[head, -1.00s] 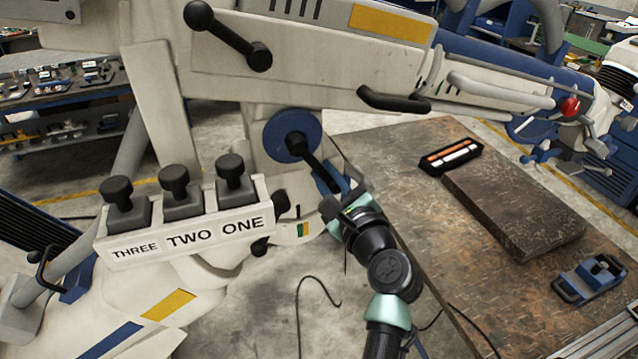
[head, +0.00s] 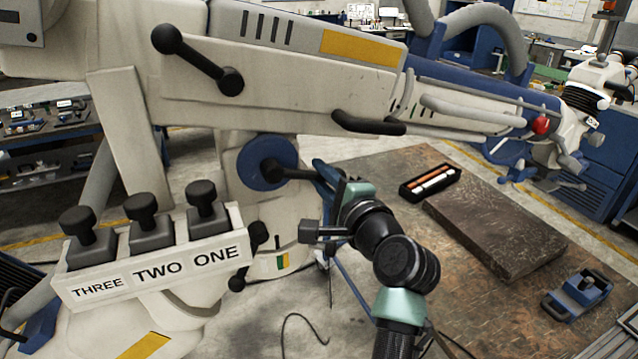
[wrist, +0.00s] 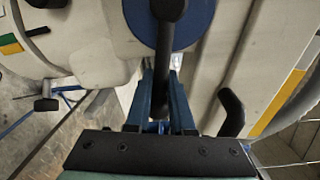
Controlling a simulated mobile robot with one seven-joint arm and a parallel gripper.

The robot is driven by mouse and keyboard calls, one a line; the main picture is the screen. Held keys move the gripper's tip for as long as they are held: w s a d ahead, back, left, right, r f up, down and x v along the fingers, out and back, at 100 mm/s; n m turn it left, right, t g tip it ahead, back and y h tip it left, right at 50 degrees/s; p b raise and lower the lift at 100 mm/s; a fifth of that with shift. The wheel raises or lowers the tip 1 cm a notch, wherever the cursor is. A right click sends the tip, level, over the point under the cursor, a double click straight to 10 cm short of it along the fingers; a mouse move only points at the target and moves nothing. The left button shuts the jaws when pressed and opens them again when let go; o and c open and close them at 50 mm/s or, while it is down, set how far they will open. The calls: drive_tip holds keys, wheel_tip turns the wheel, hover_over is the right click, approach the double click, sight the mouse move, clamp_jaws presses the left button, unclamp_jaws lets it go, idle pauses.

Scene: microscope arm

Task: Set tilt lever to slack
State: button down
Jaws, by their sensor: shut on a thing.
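The black lever (head: 292,173) on the blue round hub (head: 267,163) sits on the side of the pale microscope arm and points to the right, nearly level. I take it for the tilt lever; no label for it shows. My gripper (head: 324,172) is shut on the outer part of this lever. In the wrist view the lever (wrist: 163,62) runs from the hub (wrist: 205,22) down between the blue fingers of my gripper (wrist: 163,88).
Another black lever (head: 198,60) with round ends sits higher on the arm, and a black handle (head: 368,123) is above my gripper. A panel marked THREE, TWO, ONE (head: 155,262) stands at lower left. The workbench (head: 410,225) lies to the right, holding a dark slab (head: 495,228).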

drive_tip(key=shift+r, duration=0.3)
drive_tip(key=c, duration=0.8)
unclamp_jaws()
drive_tip(key=shift+f, duration=0.1)
drive_tip(key=shift+d, duration=0.1)
drive_tip(key=shift+s, duration=0.3)
drive_tip(key=b+v, duration=0.4)
drive_tip(key=v, duration=0.8)
drive_tip(key=shift+s+d, duration=0.1)
drive_tip(key=shift+s, duration=0.05)
